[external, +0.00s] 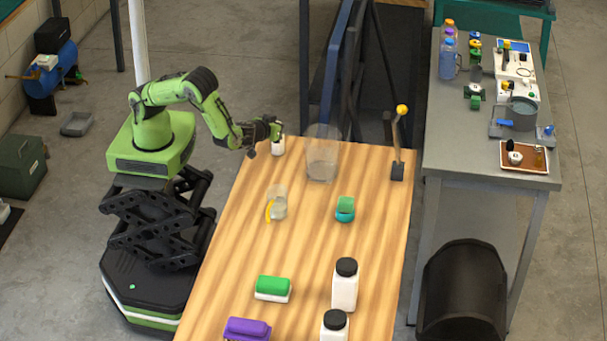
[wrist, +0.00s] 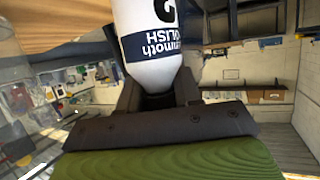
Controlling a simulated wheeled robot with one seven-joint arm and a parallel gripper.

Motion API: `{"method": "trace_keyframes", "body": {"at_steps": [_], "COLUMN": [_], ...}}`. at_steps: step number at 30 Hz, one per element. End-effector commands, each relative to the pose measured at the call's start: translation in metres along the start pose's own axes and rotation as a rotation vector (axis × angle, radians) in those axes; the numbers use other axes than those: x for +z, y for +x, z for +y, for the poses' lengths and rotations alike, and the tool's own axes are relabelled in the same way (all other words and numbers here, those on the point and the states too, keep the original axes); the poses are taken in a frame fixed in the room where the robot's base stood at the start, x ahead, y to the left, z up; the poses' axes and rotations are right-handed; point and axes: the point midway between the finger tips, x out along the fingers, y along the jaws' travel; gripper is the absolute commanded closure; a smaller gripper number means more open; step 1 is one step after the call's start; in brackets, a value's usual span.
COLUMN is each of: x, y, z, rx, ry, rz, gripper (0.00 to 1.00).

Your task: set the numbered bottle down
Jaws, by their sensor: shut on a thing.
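The numbered bottle (wrist: 150,40) is white with a dark blue label reading "mammoth POLISH" and part of a numeral. It fills the top middle of the wrist view, its lower end in the picture between my dark jaws. In the external view the white bottle (external: 278,147) shows small at the far left of the wooden table (external: 225,265). My gripper (external: 270,133) is shut on it near its top. I cannot tell whether the bottle's bottom touches the table.
A clear container (external: 322,155) stands just right of the bottle. A clear jug with a yellow part (external: 277,203), a green and teal item (external: 345,209) and a yellow-knobbed lever (external: 398,145) are nearby. Two black-capped white bottles (external: 345,288) and green and purple brushes (external: 273,289) stand at the front.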

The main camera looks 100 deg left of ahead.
Motion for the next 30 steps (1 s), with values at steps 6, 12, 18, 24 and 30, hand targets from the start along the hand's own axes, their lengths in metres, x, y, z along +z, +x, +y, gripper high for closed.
{"method": "trace_keyframes", "body": {"at_steps": [6, 12, 18, 24, 30], "x": [-0.001, 0.001, 0.001, -0.002, -0.003], "y": [0.000, 0.000, 0.000, -0.001, -0.044], "z": [0.000, 0.000, 0.000, 0.000, 0.002], "rx": [0.001, 0.001, 0.001, 0.001, 0.009], "ry": [-0.003, -0.001, -0.001, -0.001, 0.001], "rz": [0.001, 0.000, 0.000, 0.000, -0.001], "gripper": [1.00, 0.53, 0.41, 0.41, 0.41]}}
